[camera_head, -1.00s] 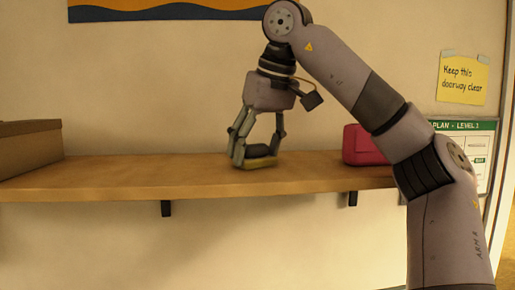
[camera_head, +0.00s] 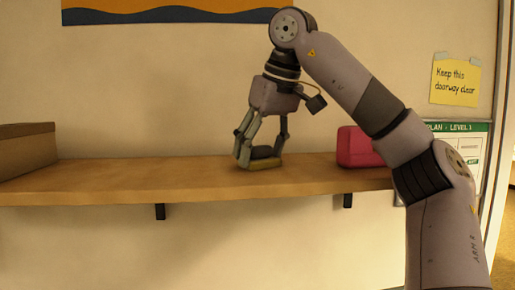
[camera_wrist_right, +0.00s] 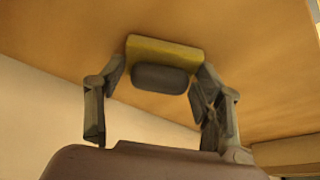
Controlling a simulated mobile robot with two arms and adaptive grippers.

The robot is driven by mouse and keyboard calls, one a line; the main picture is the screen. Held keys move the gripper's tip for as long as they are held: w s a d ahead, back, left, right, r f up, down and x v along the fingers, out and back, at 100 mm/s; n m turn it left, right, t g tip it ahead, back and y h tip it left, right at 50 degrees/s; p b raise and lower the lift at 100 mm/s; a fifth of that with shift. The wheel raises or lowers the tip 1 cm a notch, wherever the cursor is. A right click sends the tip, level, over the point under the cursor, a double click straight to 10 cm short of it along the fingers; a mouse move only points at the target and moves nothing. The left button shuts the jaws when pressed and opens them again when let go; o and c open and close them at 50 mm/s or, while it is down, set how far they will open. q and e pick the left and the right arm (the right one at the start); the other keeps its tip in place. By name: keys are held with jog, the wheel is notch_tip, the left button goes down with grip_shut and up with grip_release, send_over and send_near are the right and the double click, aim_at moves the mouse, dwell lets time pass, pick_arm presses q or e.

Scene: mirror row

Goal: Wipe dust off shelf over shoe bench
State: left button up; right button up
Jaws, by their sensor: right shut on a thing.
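The wooden shelf (camera_head: 120,180) runs along the wall in the head view, and its surface also shows in the right wrist view (camera_wrist_right: 240,45). My right gripper (camera_head: 261,153) points down over the middle of the shelf. It is shut on a yellow wiping block with a dark grey grip (camera_head: 262,164). The block rests against the shelf top, and it also shows between the fingers in the right wrist view (camera_wrist_right: 162,52). I cannot make out any dust on the boards. My left gripper and the shoe bench are not in view.
A brown box (camera_head: 25,150) stands at the shelf's left end. A red-pink box (camera_head: 357,148) stands at the right, near my right forearm. The shelf between the brown box and my gripper is clear. A yellow note (camera_head: 456,82) hangs on the wall at right.

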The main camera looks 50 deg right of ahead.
aim_at(260, 171)
jog(key=shift+s+a+f, duration=0.1)
jog(key=shift+s+a, duration=0.55)
jog(key=shift+a, duration=0.05)
jog(key=shift+s+a, duration=0.95)
jog(key=shift+s, duration=0.25)
jog(key=shift+a, duration=0.1)
